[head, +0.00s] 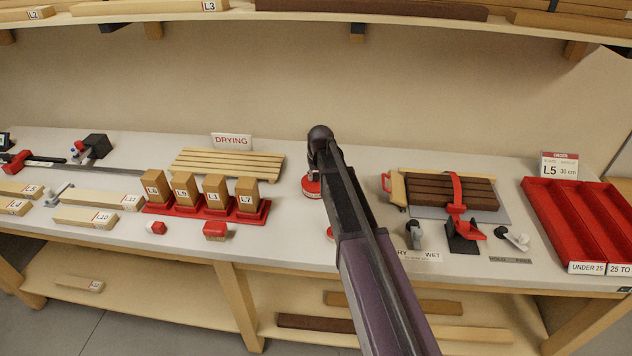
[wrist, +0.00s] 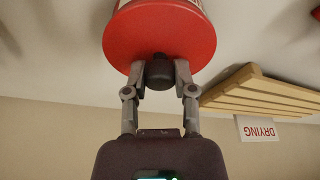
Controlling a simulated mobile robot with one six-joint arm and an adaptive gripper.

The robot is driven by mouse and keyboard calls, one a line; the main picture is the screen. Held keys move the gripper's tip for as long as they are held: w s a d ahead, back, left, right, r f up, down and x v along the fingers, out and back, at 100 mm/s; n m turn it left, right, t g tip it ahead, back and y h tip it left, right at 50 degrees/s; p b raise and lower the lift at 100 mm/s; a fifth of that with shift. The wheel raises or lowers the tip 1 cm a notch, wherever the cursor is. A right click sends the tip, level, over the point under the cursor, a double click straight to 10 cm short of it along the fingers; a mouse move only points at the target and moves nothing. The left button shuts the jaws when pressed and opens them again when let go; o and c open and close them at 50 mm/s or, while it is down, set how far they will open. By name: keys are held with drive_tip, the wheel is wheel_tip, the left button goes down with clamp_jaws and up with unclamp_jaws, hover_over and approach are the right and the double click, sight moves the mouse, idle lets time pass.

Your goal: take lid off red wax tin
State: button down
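The red wax tin (head: 311,187) stands on the bench at the middle, mostly behind my arm in the head view. The lid is on the tin. A dark knob (wrist: 160,71) stands at the lid's centre. My gripper (wrist: 160,73) is at the lid, with one finger close against each side of the knob. The fingertips are hidden from the head view by my arm.
A slatted drying rack (head: 228,164) with a DRYING sign (head: 231,141) lies left of the tin. A red stand (head: 207,207) holds several wooden blocks. A clamp station (head: 455,205) and red trays (head: 580,220) are at right. A small red object (head: 331,232) is partly behind my arm.

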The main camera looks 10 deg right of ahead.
sight(316, 174)
drive_tip(key=shift+r, duration=0.1)
idle(0.4)
wheel_tip(316, 174, up, 3)
drive_tip(key=p, duration=0.2)
drive_tip(key=shift+f+p, duration=0.2)
drive_tip(key=shift+p, duration=0.2)
drive_tip(key=shift+s+r+p, duration=0.35)
drive_tip(key=shift+r+p, duration=0.2)
drive_tip(key=s+d+r+p, duration=0.1)
drive_tip(key=s+d, duration=0.1)
drive_tip(key=s, duration=1.3)
drive_tip(key=shift+d, duration=0.4)
drive_tip(key=shift+a, duration=0.1)
